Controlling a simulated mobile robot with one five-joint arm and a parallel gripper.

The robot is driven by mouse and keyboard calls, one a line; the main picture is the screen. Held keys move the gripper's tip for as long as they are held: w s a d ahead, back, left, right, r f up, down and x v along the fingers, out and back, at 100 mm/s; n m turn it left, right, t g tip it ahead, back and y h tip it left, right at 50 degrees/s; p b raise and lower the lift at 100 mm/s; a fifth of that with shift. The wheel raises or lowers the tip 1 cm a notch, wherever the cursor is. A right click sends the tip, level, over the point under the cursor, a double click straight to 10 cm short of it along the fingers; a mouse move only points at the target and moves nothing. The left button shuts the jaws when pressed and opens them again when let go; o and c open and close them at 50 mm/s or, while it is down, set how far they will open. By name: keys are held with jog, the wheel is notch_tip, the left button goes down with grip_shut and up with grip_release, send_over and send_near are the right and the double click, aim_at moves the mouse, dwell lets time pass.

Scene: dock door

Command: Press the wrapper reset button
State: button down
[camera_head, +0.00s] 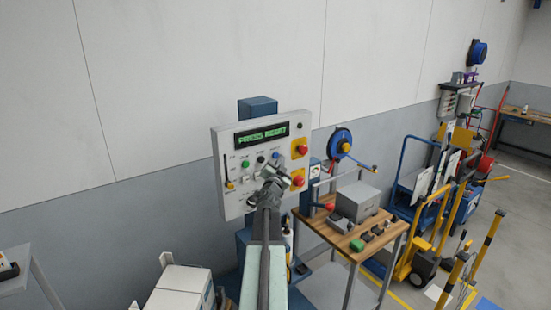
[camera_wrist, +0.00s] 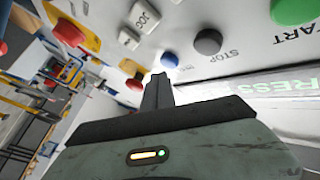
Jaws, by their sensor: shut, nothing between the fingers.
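A grey control panel (camera_head: 231,143) stands upright with a green-lit display (camera_head: 262,135) reading "PRESS RESET". In the wrist view, a blue button (camera_wrist: 170,60) sits beside the black button (camera_wrist: 207,42) marked STOP and the green button (camera_wrist: 295,10) marked START. No label for the blue button is readable. My gripper (camera_wrist: 157,80) is shut and empty, its tips just below the blue button in the picture. I cannot tell whether they touch the panel. In the head view, my gripper (camera_head: 275,177) is in front of the panel's lower middle and hides part of it.
White buttons, one marked JOG (camera_wrist: 145,15), and red buttons on yellow plates (camera_wrist: 70,30) are close to the gripper. A wooden-topped table (camera_head: 345,243) with a grey box (camera_head: 358,199) stands right of the panel. White boxes (camera_head: 180,290) sit below left.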

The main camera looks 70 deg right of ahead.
dwell(0.5)
jog(key=shift+w+d, duration=0.25)
jog(key=shift+w, duration=0.05)
jog(key=shift+w+d, duration=0.25)
jog(key=shift+w, duration=0.15)
dwell(0.7)
jog(key=shift+s, duration=0.1)
jog(key=shift+s+a, duration=0.5)
jog(key=shift+s, duration=0.15)
jog(key=s+a, duration=0.1)
jog(key=s, duration=0.2)
jog(key=s+a, duration=0.1)
jog(key=shift+s+a, duration=0.15)
jog(key=shift+a, duration=0.2)
dwell(0.7)
